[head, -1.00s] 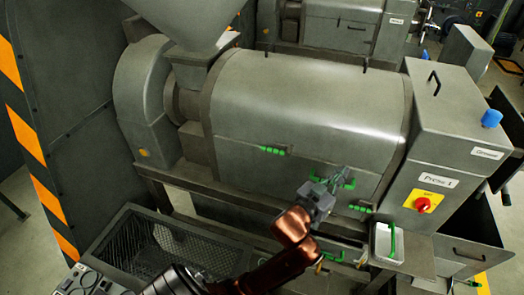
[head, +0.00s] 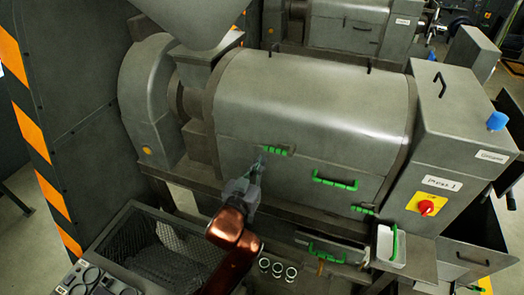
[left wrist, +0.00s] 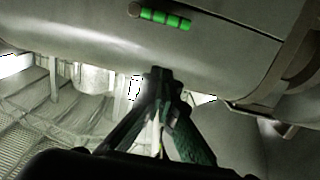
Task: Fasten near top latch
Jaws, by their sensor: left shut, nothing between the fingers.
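The left latch (head: 275,150) is small, below the seam's left part; the right latch (head: 362,210) is near the panel's lower right corner. Which is the near top latch, I cannot tell. My left gripper (head: 260,161) has its fingers together and empty, just below and left of the left latch, with no clear contact. In the left wrist view, the closed fingertips (left wrist: 158,76) are apart from a green latch (left wrist: 165,18) on the curved cover. My right gripper is not in view.
A green bar handle (head: 335,182) is on the front panel between the latches. A mesh bin (head: 124,222) stands at lower left of the arm.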

